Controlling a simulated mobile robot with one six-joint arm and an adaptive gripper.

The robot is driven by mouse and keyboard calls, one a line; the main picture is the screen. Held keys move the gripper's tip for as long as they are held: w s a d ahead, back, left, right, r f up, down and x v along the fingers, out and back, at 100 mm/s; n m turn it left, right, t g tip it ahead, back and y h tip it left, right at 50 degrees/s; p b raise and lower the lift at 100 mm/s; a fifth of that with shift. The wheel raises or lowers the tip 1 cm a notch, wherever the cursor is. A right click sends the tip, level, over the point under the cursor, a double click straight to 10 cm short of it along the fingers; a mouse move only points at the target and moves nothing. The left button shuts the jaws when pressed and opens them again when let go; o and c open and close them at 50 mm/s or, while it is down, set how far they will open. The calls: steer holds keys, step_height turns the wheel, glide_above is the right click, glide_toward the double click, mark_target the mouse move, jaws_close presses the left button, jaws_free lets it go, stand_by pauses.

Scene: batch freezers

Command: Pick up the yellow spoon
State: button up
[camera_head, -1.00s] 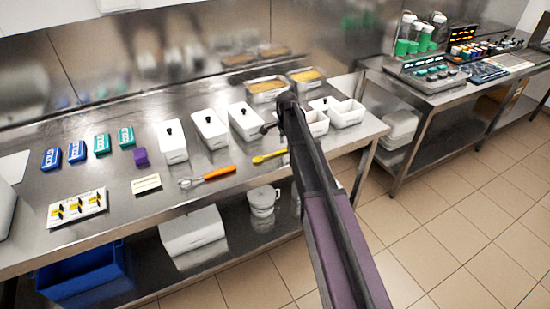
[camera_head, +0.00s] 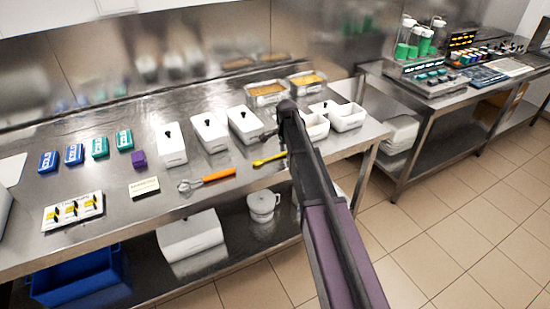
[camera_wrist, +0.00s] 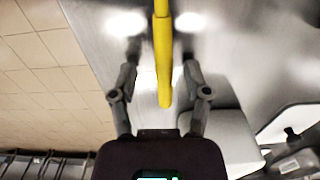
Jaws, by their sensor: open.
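The yellow spoon (camera_head: 268,159) lies near the front edge of the steel table, partly hidden behind my arm in the head view. In the wrist view the yellow spoon (camera_wrist: 163,62) runs lengthwise between the two fingers of my gripper (camera_wrist: 160,50). The fingers are open, one on each side of the handle, with a gap on both sides. In the head view my gripper is mostly hidden by my arm.
An orange-handled tool (camera_head: 207,179) lies left of the spoon. White lidded containers (camera_head: 245,125) stand behind it. The table's front edge is close, with a floor aisle beyond.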

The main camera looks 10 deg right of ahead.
mark_target(285, 153)
jaws_close()
steer(key=shift+r, duration=0.2)
step_height(285, 153, up, 4)
steer(key=p, duration=0.4)
steer(key=shift+f, duration=0.2)
steer(key=s+d+r+p, duration=0.1)
steer(key=s, duration=1.5)
steer(key=shift+d, duration=0.4)
steer(key=shift+w, duration=0.2)
